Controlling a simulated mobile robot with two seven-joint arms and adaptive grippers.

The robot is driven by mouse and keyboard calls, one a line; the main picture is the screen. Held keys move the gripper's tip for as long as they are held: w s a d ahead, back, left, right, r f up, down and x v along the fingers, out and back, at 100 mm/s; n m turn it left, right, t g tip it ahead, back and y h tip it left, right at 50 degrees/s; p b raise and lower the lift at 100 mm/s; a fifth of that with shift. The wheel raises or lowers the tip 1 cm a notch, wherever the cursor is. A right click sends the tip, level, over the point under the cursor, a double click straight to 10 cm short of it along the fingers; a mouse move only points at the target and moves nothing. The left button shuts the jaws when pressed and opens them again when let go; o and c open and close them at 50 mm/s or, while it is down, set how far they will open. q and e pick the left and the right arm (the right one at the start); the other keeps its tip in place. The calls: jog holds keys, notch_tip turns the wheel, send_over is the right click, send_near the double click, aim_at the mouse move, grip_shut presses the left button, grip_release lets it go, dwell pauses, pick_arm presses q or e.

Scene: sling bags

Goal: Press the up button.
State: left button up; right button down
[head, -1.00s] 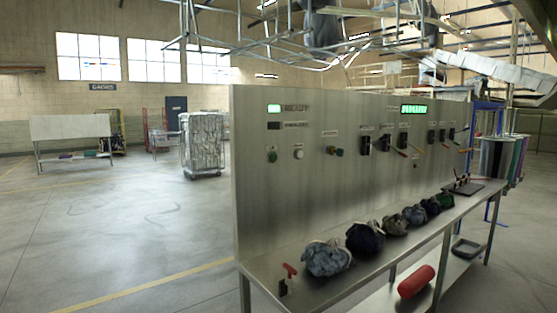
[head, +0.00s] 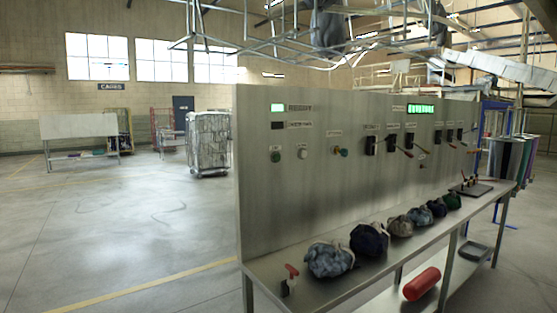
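A tall metal control panel (head: 300,215) stands at the back of a steel bench. Near its left end are a dark green round button (head: 275,156) and a white round button (head: 302,154). Further right is a green and yellow knob or button (head: 341,152). The small labels above them are too blurred to read, so I cannot tell which is the up button. Neither of my grippers is in view.
Several bundled bags, including a grey-blue one (head: 330,259), lie along the bench (head: 310,290). A red handle (head: 291,271) stands at its near end. A red cylinder (head: 421,283) lies on the lower shelf. A wire cage (head: 208,143) stands behind. The floor at left is clear.

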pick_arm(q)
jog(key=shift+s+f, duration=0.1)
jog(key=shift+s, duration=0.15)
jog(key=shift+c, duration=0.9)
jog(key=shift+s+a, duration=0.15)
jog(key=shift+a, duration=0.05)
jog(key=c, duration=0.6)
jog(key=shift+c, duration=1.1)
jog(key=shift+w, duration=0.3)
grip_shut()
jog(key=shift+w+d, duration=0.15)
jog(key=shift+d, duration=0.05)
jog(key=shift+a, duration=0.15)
